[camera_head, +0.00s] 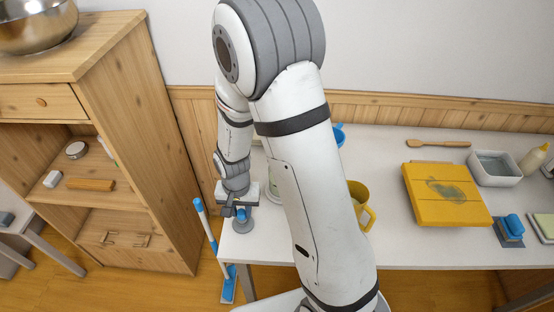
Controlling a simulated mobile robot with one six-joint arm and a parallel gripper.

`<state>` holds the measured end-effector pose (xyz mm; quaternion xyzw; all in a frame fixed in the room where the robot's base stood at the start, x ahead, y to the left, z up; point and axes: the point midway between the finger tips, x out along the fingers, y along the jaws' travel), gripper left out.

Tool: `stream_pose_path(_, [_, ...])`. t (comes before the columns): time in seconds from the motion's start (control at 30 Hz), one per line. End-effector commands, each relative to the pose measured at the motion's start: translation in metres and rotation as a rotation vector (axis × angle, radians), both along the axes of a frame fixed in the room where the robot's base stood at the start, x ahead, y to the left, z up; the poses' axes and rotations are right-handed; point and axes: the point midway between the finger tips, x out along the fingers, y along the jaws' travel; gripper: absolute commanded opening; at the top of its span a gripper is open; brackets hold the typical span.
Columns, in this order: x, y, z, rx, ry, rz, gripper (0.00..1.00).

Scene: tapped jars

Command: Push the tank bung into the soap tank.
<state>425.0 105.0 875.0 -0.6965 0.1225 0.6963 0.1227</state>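My gripper (240,207) points down at the left front corner of the white table. A small grey piece with a round base (242,225) is right under its fingers; it may be the tank bung. I cannot tell whether the fingers grip it or only hover over it. A pale container with some green (273,183) stands just right of the gripper, mostly hidden behind my arm. It may be the soap tank, but its opening is not clear. A blue item (338,134) shows partly behind my arm.
A yellow mug (359,204) stands right of my arm. Further right are a yellow board (446,211), a white basin (495,169), a blue brush (512,227), a wooden spatula (438,144) and a cream bottle (533,160). A wooden shelf (150,150) stands left; a blue-handled tool (205,226) leans between.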

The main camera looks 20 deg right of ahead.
Motion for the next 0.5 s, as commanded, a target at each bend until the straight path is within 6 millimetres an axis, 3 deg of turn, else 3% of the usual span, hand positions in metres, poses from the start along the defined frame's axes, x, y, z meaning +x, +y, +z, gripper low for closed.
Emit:
stream_pose_path(0.27, [-0.0005, 0.0000, -0.0004, -0.001, 0.001, 0.000, 0.01])
stream_pose_path(0.5, [-0.0009, 0.0000, 0.0006, 0.000, 0.002, 0.000, 0.00])
